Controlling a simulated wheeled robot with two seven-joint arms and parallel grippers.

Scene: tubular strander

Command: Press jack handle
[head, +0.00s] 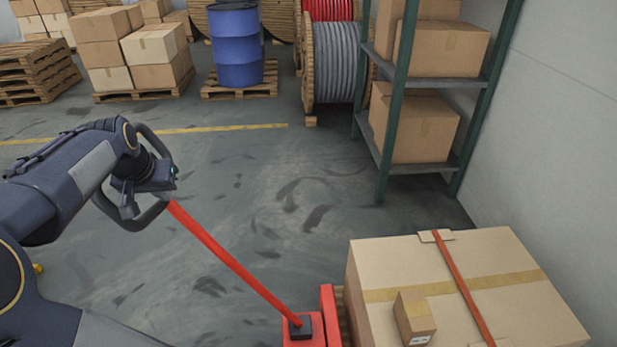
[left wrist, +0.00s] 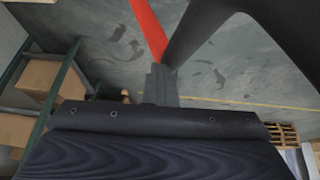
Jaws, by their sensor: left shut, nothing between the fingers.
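The jack handle (head: 228,258) is a long red bar with a black loop grip at its upper end. It slants from the red jack base (head: 304,335) at the bottom centre up and left to my left gripper (head: 164,190). The gripper is shut with nothing between its fingers, at the loop where it meets the bar. Part of the loop is hidden behind my wrist. In the left wrist view, the shut fingers (left wrist: 160,85) lie close to the red bar (left wrist: 147,30) and a black loop arm; whether they touch is unclear. My right gripper is not in view.
A large strapped carton (head: 400,258) with a small box (head: 414,318) on top stands right of the jack base. A green shelf (head: 398,100) with cartons stands behind it by the wall. A blue drum (head: 237,45) and cable reels are at the back. The middle floor is clear.

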